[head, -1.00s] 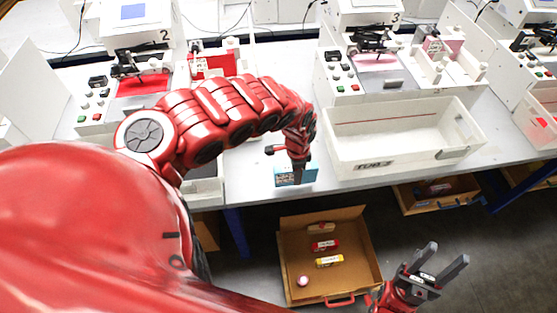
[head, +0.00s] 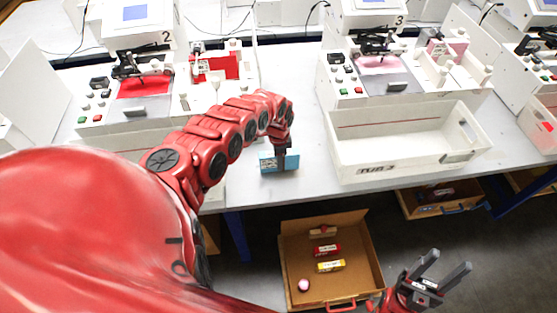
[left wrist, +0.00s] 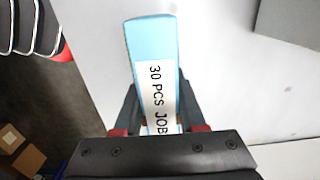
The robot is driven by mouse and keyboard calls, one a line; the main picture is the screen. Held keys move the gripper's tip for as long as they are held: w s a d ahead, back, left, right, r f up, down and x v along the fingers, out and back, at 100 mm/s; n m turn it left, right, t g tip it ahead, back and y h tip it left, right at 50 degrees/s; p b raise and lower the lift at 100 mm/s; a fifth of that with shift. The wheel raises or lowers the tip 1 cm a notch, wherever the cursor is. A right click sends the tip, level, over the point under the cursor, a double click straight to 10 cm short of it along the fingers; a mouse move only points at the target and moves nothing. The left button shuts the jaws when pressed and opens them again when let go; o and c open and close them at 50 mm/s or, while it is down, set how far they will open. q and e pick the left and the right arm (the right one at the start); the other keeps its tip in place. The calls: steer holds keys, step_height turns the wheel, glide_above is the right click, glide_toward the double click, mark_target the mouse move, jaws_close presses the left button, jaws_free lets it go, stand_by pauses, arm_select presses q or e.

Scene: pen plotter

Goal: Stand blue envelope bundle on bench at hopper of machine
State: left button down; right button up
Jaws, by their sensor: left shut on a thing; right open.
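The blue envelope bundle (head: 268,163) is at the front of the bench (head: 305,160), between the two machines, in the head view. My left gripper (head: 281,152) is shut on it from above. In the left wrist view the bundle (left wrist: 150,60) stands between the fingers (left wrist: 157,110), with a white label reading "30 PCS JOB". I cannot tell whether its bottom touches the bench. Machine 2 (head: 140,60) is at the left and machine 3 (head: 365,65) at the right. My right gripper (head: 440,272) is open and empty at the lower right, over the floor.
A white tub marked TUB 3 (head: 345,160) stands on the bench right of the bundle. An open drawer (head: 300,240) below the bench holds a red box (head: 327,250), a yellow box (head: 331,266) and a round white item (head: 303,285). Bare bench lies between bundle and tub.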

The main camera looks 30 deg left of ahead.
arm_select(q)
steer(key=shift+f, duration=0.4)
steer(key=c, duration=0.9)
jaws_free()
steer(key=shift+f, duration=0.15)
steer(key=o, duration=0.4)
steer(key=shift+r, duration=0.4)
step_height(320, 180, up, 11)
steer(key=shift+a+f+b, duration=0.1)
steer(key=shift+b, duration=0.4)
steer(key=shift+r, duration=0.35)
